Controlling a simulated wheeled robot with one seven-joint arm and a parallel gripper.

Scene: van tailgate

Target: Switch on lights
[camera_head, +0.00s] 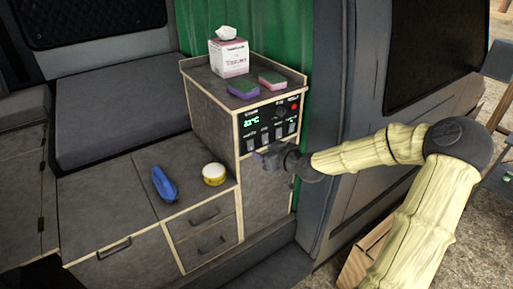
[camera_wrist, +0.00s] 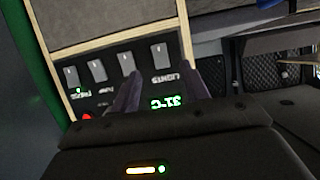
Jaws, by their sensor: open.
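The dark control panel (camera_head: 271,124) is on the front of the raised cabinet, with a row of several pale switches. The switch beside the upside-down "LIGHTS" label (camera_wrist: 171,78) is the rightmost one (camera_wrist: 159,55) in the wrist view. In the head view it is the leftmost, lowest switch (camera_head: 250,145). My gripper (camera_head: 263,156) is just below and in front of that end of the panel. In the wrist view its open, empty fingers (camera_wrist: 161,70) straddle the "LIGHTS" label, below the switch. I cannot tell whether they touch the panel.
The panel has a green temperature display (camera_head: 252,121) and a red lamp (camera_head: 294,106). A tissue box (camera_head: 229,58) and two sponges (camera_head: 243,88) (camera_head: 272,79) sit on top. A blue object (camera_head: 164,184) and yellow-rimmed tub (camera_head: 214,174) lie on the lower counter. The van's side (camera_head: 345,140) is right of the cabinet.

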